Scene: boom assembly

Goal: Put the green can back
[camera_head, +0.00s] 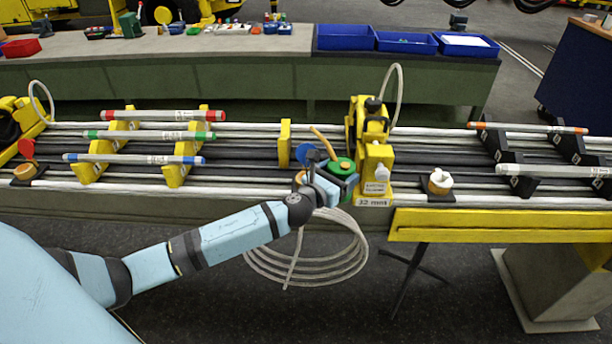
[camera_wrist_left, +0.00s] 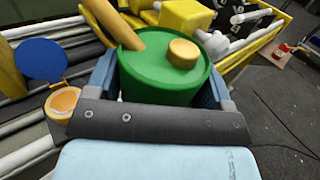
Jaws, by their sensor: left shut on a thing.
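The green can (camera_head: 342,167) has a yellow-orange cap and a long orange spout. In the left wrist view the can (camera_wrist_left: 160,82) fills the space between the fingers, with its cap and spout on top. My left gripper (camera_head: 335,182) is shut on the can. It holds it at the front of the boom rails, just left of the yellow clamp machine (camera_head: 373,150). Whether the can's bottom touches anything is hidden. My right gripper does not show in either view.
A blue disc (camera_wrist_left: 40,60) and an orange-rimmed round holder (camera_wrist_left: 62,101) are just left of the gripper. Yellow brackets with red, green and blue-ended rods lie left. A coiled hose (camera_head: 310,255) hangs below.

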